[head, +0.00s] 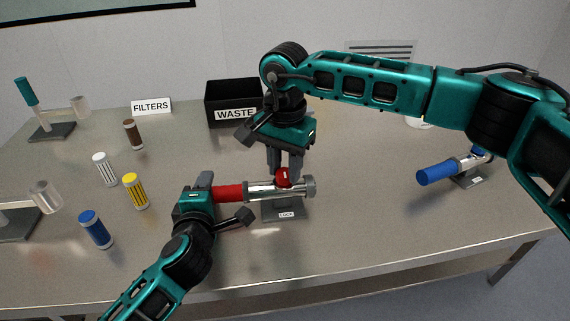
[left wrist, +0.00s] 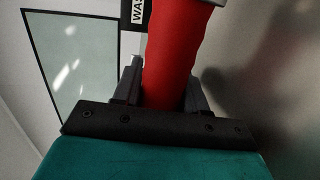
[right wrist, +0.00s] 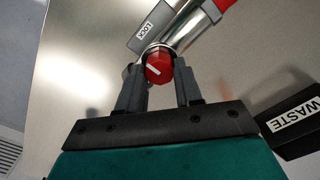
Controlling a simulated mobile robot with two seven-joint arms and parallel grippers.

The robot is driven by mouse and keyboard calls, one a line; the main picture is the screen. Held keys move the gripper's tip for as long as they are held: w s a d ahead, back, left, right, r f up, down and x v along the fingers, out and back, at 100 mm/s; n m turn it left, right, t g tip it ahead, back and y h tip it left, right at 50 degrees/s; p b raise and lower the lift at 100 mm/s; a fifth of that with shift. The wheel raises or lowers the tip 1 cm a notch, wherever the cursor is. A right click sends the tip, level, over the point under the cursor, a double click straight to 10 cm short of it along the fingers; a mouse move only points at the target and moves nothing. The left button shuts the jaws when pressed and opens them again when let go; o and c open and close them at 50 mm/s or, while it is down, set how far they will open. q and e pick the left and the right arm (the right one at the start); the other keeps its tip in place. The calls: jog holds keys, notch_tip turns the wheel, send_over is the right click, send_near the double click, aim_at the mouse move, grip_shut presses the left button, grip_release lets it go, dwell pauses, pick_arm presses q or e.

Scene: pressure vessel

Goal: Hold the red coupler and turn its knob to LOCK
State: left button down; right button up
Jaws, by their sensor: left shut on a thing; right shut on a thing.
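The red coupler has a red grip (head: 229,193) and a metal body (head: 262,190) lying level on a grey stand (head: 285,211) labelled LOCK. My left gripper (head: 212,193) is shut on the red grip; the left wrist view shows the red grip (left wrist: 172,60) between its fingers. The red knob (head: 283,176) sits on top of the metal body. My right gripper (head: 284,172) comes from above and is shut on the knob. In the right wrist view the knob (right wrist: 158,68) is between the fingertips, with a white line slanting across its face.
A black WASTE bin (head: 233,104) stands behind the coupler, near my right arm. A blue coupler (head: 437,174) rests on a stand at the right. Several filters, including a yellow one (head: 135,191) and a blue one (head: 96,229), stand at the left. The table front is clear.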

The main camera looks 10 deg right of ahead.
aim_at(285, 171)
jog(key=o, duration=1.1)
jog(key=shift+c, duration=0.2)
notch_tip(285, 171, up, 12)
pick_arm(q)
jog(key=c, duration=0.5)
grip_release()
jog(key=shift+s, duration=0.1)
